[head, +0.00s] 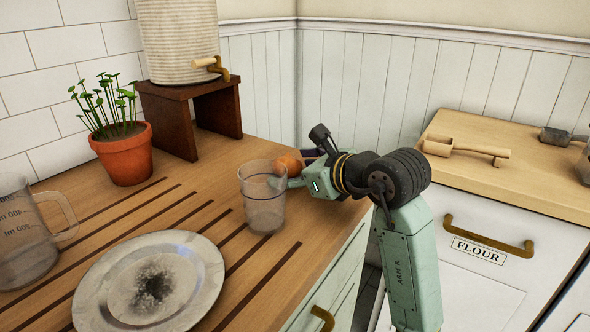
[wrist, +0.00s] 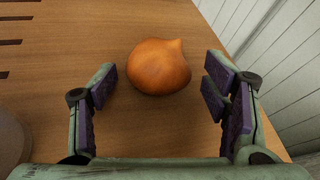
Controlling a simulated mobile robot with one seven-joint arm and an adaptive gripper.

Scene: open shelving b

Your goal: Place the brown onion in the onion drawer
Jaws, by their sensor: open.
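The brown onion (wrist: 160,67) lies on the wooden counter, seen in the wrist view between and just beyond my fingertips. In the head view the onion (head: 289,163) shows partly, behind the clear cup's rim and beside my gripper (head: 302,170). My gripper (wrist: 162,82) is open in the wrist view, with one purple-padded finger on each side and gaps between the pads and the onion. A drawer front with a brass handle (head: 323,318) shows below the counter edge; it bears no readable label. I cannot tell which drawer is the onion drawer.
A clear cup (head: 263,205) stands close to the left of my gripper. A grey plate (head: 150,284), a measuring jug (head: 28,235), a potted plant (head: 125,155) and a wooden stand (head: 190,112) occupy the counter. A FLOUR drawer (head: 477,250) is at right, with a wooden scoop (head: 465,151) above.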

